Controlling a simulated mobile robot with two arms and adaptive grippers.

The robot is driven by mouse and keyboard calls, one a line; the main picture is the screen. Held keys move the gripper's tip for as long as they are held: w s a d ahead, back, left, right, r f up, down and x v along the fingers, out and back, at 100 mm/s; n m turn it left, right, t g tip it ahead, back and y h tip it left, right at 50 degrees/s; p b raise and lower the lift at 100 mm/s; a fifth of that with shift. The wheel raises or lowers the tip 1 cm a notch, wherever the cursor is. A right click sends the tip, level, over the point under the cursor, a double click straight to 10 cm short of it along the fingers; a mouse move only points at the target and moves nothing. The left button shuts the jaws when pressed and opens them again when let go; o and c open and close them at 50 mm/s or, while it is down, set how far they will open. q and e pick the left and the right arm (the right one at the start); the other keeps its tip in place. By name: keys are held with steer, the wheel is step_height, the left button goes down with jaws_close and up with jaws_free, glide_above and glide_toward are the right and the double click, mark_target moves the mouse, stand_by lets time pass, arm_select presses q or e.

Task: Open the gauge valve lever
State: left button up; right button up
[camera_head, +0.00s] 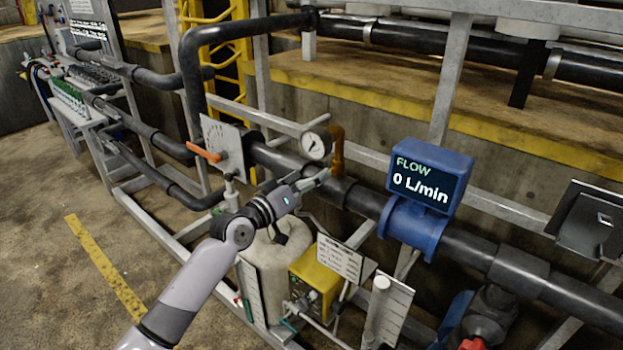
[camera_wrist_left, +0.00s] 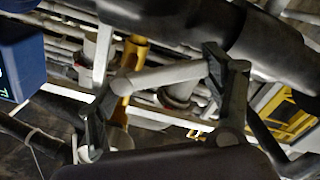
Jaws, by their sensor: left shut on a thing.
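My left gripper (camera_head: 318,181) is just below the gauge, at the front of the black pipe. In the left wrist view my left gripper (camera_wrist_left: 155,95) has its dark finger pads on either side of a pale grey bar (camera_wrist_left: 165,77), seemingly the gauge valve lever. It is shut on this bar. The fingers hide the lever in the head view. My right gripper is not in view.
A blue flow meter (camera_head: 425,185) reading 0 L/min stands on the pipe to the right. An orange handle (camera_head: 203,152) projects by a pale plate to the left. A yellow box (camera_head: 318,278) and a pale cylinder (camera_head: 262,280) stand below. Open floor lies at left.

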arm_select(q)
steer(key=n, duration=0.2)
steer(key=f+n, duration=0.1)
steer(key=shift+s+d+n, duration=0.15)
steer(key=shift+d+n, duration=0.1)
steer(key=shift+n, duration=0.15)
steer(key=n, duration=0.2)
steer(key=p, duration=0.1)
steer(key=shift+s+d+f+n, duration=0.2)
steer(key=shift+f+n, duration=0.05)
steer(key=shift+n, duration=0.15)
steer(key=shift+s+d+f+n+p, duration=0.15)
steer(key=shift+n+p, duration=0.15)
steer(key=shift+n, duration=0.45)
steer(key=shift+s+d+f+n+p, duration=0.1)
steer(key=shift+d+n+p, duration=0.2)
steer(key=shift+n, duration=0.5)
steer(key=shift+s+d+f+n+p, duration=0.1)
steer(key=shift+n+p, duration=0.25)
steer(key=shift+n, duration=0.4)
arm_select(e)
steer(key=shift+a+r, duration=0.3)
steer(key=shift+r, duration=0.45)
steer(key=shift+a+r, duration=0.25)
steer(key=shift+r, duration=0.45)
arm_select(q)
steer(key=o, duration=1.7)
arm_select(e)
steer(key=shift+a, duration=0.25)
